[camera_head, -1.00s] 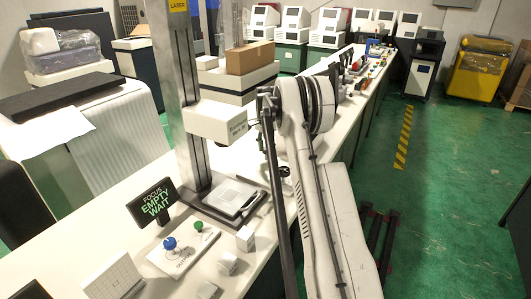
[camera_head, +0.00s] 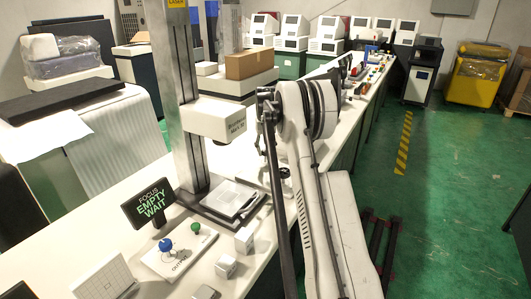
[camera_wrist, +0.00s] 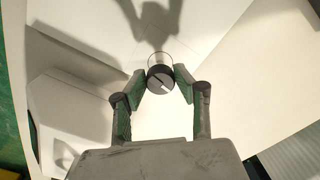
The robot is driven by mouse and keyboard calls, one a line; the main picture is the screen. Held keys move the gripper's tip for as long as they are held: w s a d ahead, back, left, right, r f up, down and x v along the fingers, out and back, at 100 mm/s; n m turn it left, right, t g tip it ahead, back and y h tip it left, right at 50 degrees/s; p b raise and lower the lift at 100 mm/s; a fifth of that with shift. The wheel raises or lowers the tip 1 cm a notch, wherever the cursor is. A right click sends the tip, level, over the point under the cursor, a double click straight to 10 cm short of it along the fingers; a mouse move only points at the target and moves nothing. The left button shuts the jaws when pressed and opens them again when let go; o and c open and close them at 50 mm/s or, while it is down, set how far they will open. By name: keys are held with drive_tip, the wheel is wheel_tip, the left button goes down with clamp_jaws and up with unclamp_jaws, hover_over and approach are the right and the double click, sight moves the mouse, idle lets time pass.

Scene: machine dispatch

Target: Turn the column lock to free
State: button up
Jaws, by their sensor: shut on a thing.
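In the wrist view, my gripper (camera_wrist: 160,80) has its two green-padded fingers closed on either side of a small round dark knob (camera_wrist: 157,72) with a pale pointer line, which I take to be the column lock. The knob stands out from a pale surface. The line slants from upper left to lower right. In the head view, the laser machine's upright grey column (camera_head: 184,90) carries a white head (camera_head: 220,118) above a flat plate (camera_head: 233,197). My arm hides my gripper and the knob there.
A black display (camera_head: 149,203) reads "FOCUS EMPTY WAIT". In front of it is a control panel (camera_head: 178,256) with a blue and a green knob. Small pale blocks (camera_head: 243,240) stand beside it. A cardboard box (camera_head: 248,63) is behind. The green floor at right is mostly open.

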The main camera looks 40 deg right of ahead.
sight(266, 150)
drive_tip(key=shift+n, duration=1.1)
drive_tip(key=o, duration=1.1)
drive_tip(key=shift+r, duration=0.15)
wheel_tip(266, 150, up, 12)
drive_tip(key=shift+f, duration=0.1)
drive_tip(key=shift+d, duration=0.1)
